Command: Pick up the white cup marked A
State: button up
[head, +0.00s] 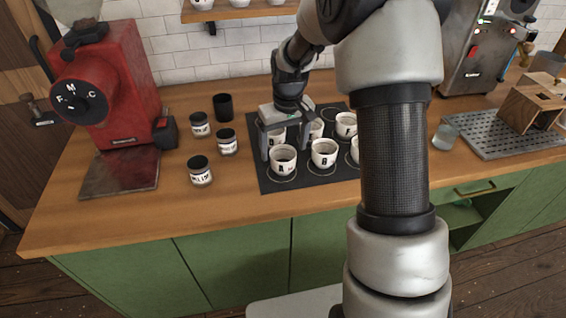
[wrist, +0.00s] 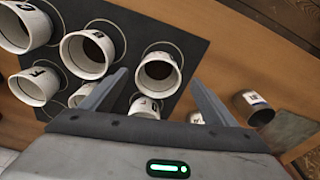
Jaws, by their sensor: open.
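The white cup marked A (head: 283,160) stands upright at the front left of a black mat (head: 330,171). In the wrist view it appears to be the dark-mouthed cup (wrist: 160,72) between my fingertips, its letter unreadable there. My gripper (head: 284,150) is open and points down over the left of the mat, a finger on each side of cup A. I cannot tell whether the fingers touch it. The cup marked B (head: 323,155) stands close to its right. My gripper partly hides the back-row cups.
More white cups, one marked F (head: 346,125), fill the mat. Jars (head: 200,172) and a black cup (head: 223,107) stand left of it. A red grinder (head: 112,85) is at the far left. A glass (head: 445,136) and metal tray (head: 490,142) are right. The counter front is clear.

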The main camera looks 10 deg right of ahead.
aim_at(283, 158)
jog(key=shift+w+f, duration=0.2)
jog(key=shift+f, duration=0.75)
jog(key=shift+w+f, duration=0.2)
jog(key=shift+f, duration=0.7)
jog(key=shift+w+f, duration=0.2)
jog(key=shift+f, duration=0.75)
